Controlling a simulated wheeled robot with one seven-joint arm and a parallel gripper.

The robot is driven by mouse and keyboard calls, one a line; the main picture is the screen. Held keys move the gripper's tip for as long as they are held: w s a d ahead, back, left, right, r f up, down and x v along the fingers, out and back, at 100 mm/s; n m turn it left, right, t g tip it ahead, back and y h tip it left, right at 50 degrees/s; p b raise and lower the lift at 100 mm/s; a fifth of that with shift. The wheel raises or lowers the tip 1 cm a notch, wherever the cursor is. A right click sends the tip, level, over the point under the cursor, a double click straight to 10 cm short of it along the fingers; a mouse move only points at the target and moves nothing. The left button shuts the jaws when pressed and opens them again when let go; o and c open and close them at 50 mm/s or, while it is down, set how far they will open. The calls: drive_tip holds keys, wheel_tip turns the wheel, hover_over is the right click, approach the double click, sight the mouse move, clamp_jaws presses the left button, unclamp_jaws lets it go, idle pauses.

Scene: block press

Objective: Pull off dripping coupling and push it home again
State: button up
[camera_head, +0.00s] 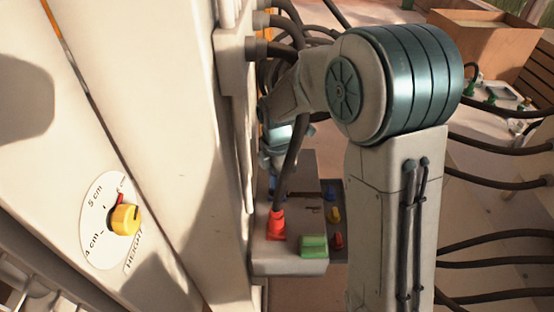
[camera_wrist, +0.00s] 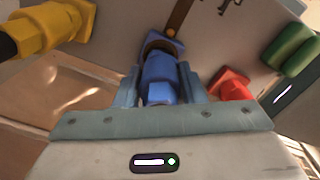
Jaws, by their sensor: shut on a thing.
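In the wrist view my gripper (camera_wrist: 160,76) has one finger on each side of a blue coupling (camera_wrist: 159,80) and is shut on it. The coupling's far end meets a dark round opening by the pale panel; I cannot tell whether it is seated or apart. No drip is clear to see. A yellow coupling (camera_wrist: 45,30) with a black hose is at upper left. A red part (camera_wrist: 232,86) and a green part (camera_wrist: 292,48) are to the right. In the head view my arm largely hides the gripper and the blue coupling.
In the head view a red coupling (camera_head: 277,226) with a dark hose and a green block (camera_head: 314,246) sit on the pale block. A yellow height dial (camera_head: 126,219) is on the machine at left. Dark hoses (camera_head: 495,180) cross the right side. A wooden box (camera_head: 490,40) stands behind.

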drive_tip(key=shift+r+p, duration=1.3)
drive_tip(key=shift+r, duration=0.55)
drive_tip(key=shift+f, duration=0.1)
drive_tip(key=shift+f+b, duration=1.3)
drive_tip(key=shift+f, duration=0.5)
drive_tip(key=shift+f+b, duration=0.35)
drive_tip(key=shift+f, duration=0.3)
idle(0.6)
drive_tip(key=o, duration=1.3)
drive_tip(key=shift+c, duration=0.2)
